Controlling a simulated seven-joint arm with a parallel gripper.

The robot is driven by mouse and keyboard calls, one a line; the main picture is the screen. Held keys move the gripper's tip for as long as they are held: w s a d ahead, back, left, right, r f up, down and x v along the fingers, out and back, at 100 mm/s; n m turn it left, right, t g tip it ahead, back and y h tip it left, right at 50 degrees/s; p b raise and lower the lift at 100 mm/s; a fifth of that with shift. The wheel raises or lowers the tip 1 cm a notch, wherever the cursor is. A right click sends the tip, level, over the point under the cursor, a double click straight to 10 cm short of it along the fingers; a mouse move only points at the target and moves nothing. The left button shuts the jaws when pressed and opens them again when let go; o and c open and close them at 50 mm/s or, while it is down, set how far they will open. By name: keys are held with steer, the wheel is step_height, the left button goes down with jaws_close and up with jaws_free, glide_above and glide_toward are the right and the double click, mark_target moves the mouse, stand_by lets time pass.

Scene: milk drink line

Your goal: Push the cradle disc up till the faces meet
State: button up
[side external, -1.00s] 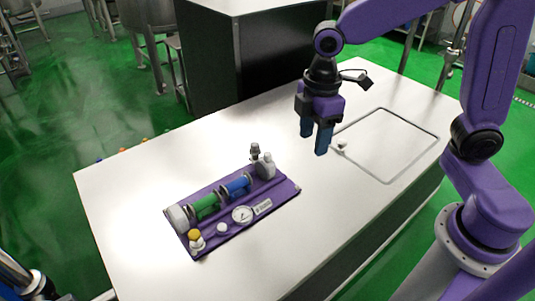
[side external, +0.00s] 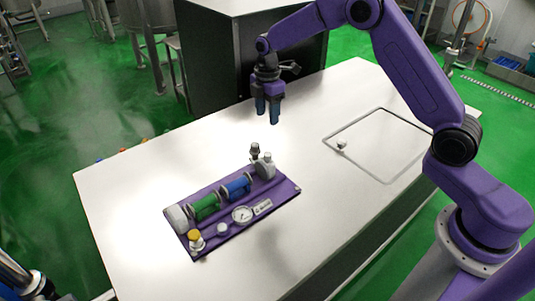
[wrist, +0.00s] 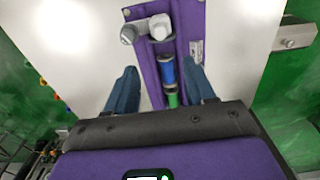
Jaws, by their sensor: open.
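A purple board (side external: 283,192) lies on the white table with a row of parts along it. A green cylinder (side external: 205,207) and a blue cylinder (side external: 237,186) lie in line, with dark rings between and beside them. A pale grey block (side external: 266,169) with a dark knob (side external: 255,150) stands at the right end, a whitish round piece (side external: 177,217) at the left end. I cannot tell which part is the cradle disc. My gripper (side external: 268,119) is open and empty, above the table behind the board. The wrist view shows the blue cylinder (wrist: 167,72) between and beyond the fingers.
A round gauge (side external: 242,215), a white knob (side external: 222,229) and a yellow-topped fitting (side external: 195,237) sit along the board's front. The table around the board is clear.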

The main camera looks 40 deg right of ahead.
mark_target(267, 153)
step_height(267, 153, down, 16)
steer(key=shift+f, duration=0.2)
stand_by(0.4)
